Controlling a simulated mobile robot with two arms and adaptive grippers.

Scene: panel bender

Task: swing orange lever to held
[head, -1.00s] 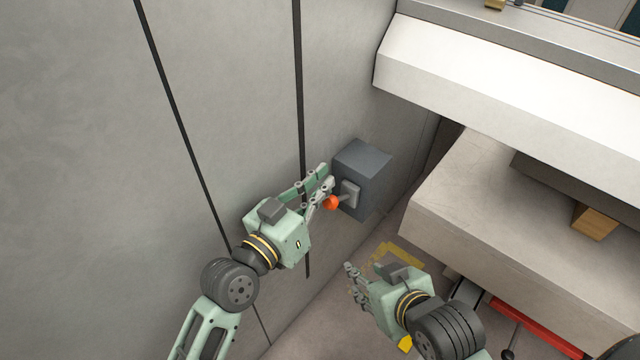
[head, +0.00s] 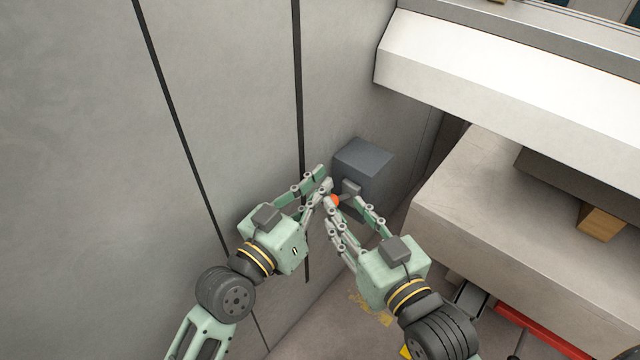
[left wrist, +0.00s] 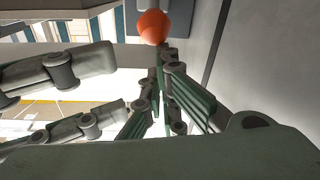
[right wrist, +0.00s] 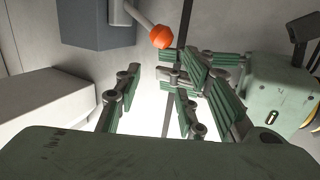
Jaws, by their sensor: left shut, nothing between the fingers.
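The orange lever knob (head: 334,201) sits on the front of a dark grey box (head: 366,172) by the wall. It also shows in the left wrist view (left wrist: 153,27), and in the right wrist view (right wrist: 160,37) on a pale shaft from the box (right wrist: 95,24). My left gripper (head: 324,182) is shut and empty, its fingertips close beside the knob on the left. My right gripper (head: 345,206) is open, fingers spread, close to the knob from below and the right. The fingers partly hide the knob in the head view; I cannot tell whether either gripper touches it.
A grey wall of panels (head: 230,110) with dark seams stands left and behind. A large pale machine bed (head: 470,210) stands close on the right, below a white beam (head: 500,70). The two grippers are very close together, leaving little room between them.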

